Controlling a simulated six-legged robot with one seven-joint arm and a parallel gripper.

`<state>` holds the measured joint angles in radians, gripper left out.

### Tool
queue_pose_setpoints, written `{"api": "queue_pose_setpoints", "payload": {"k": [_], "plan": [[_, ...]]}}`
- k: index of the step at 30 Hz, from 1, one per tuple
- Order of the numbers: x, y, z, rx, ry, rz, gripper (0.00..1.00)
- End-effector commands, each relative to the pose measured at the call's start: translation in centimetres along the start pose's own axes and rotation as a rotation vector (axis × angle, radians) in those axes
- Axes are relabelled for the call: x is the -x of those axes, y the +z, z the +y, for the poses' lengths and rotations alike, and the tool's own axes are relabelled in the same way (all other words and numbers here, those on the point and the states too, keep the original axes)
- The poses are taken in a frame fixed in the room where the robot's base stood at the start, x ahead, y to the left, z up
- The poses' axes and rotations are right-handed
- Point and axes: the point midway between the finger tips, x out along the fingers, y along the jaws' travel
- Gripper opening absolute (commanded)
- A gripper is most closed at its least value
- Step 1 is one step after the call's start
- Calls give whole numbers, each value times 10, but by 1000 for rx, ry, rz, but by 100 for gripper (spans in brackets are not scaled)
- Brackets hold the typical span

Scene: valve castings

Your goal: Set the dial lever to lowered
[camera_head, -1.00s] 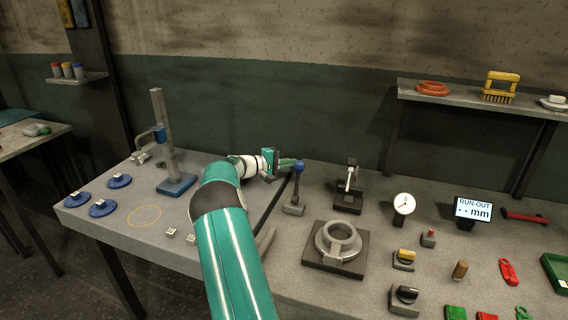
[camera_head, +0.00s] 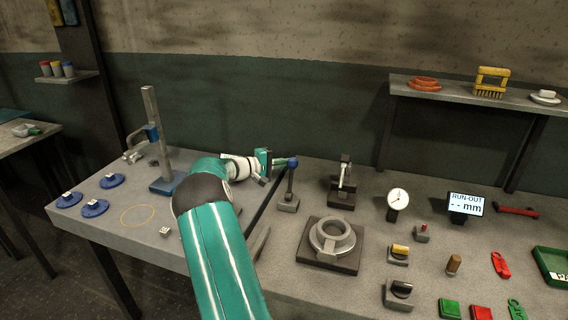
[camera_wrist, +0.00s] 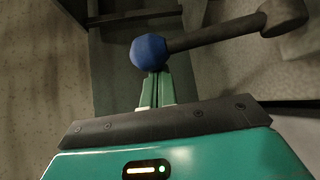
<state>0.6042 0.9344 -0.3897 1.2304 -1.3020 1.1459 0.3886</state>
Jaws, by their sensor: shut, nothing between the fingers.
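A lever with a blue ball knob (camera_head: 292,162) and a dark rod stands nearly upright on a small grey base (camera_head: 288,205) on the bench. In the wrist view the blue knob (camera_wrist: 149,52) is just beyond my fingertips, with the rod (camera_wrist: 215,35) running right to its base. My gripper (camera_head: 282,161) is at knob height, just left of the knob. It also shows in the wrist view (camera_wrist: 154,82), its green fingers together with nothing between them. The knob hides the very ends of the fingertips, so I cannot tell whether they touch it.
A second lever with a silver handle (camera_head: 343,175) stands on a dark block to the right. A ring casting (camera_head: 332,236) sits in front of it. A round dial gauge (camera_head: 398,198) and a run-out display (camera_head: 466,206) stand further right. A post stand (camera_head: 155,140) rises at the left.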

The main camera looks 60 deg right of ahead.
Motion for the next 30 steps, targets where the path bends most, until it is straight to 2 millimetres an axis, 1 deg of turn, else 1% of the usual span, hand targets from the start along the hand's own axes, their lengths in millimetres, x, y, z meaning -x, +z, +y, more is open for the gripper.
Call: {"api": "queue_pose_setpoints", "payload": {"k": [11, 17, 23, 30], "plan": [[4, 5, 2, -35, 40, -1, 0], [11, 10, 2, -84, 93, -1, 0], [24, 22, 2, -181, 199, 0, 0], [42, 40, -3, -336, 361, 0, 0]]}}
